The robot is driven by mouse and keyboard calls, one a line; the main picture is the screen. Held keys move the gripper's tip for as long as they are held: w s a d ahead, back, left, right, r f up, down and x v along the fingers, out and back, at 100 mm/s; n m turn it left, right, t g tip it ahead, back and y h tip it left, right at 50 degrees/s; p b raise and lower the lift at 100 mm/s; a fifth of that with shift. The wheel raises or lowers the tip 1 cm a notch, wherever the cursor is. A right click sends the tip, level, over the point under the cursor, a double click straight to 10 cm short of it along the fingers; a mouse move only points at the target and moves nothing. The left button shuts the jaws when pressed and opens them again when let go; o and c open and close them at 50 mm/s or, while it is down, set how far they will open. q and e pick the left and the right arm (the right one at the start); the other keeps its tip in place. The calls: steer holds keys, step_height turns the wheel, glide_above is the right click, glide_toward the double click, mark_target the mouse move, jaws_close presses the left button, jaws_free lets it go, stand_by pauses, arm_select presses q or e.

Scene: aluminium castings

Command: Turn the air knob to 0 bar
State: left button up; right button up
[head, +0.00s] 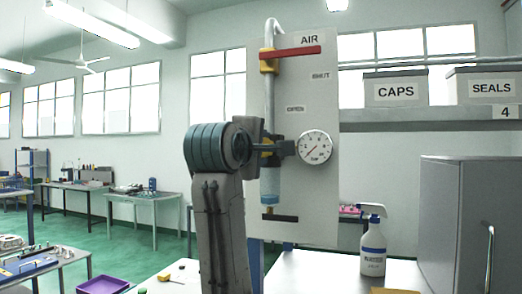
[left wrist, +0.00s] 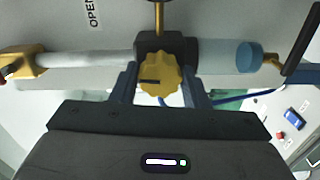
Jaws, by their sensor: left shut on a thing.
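The yellow air knob (left wrist: 160,74), with a dark mark on its face, sits on the dark regulator body in the left wrist view. My left gripper (left wrist: 166,88) has one finger on each side of the knob and is shut on it. In the head view my left gripper (head: 262,148) is at the regulator on the AIR panel (head: 320,206), and it mostly hides the knob. My right gripper is in neither view.
A red lever (head: 291,53) lies across the pipe at the panel's top. A clear blue bowl (head: 269,186) hangs below the regulator. A spray bottle (head: 373,245) and a grey cabinet (head: 440,215) stand to the right. CAPS (head: 396,90) and SEALS (head: 489,88) boxes are on a shelf.

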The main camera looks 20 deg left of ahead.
arm_select(q)
steer(key=shift+n, duration=0.6)
steer(key=o, duration=1)
steer(key=shift+c, duration=0.2)
steer(key=s+b, duration=0.5)
steer(key=s, duration=0.6)
steer(key=shift+a+b, duration=0.25)
steer(key=shift+b, duration=0.15)
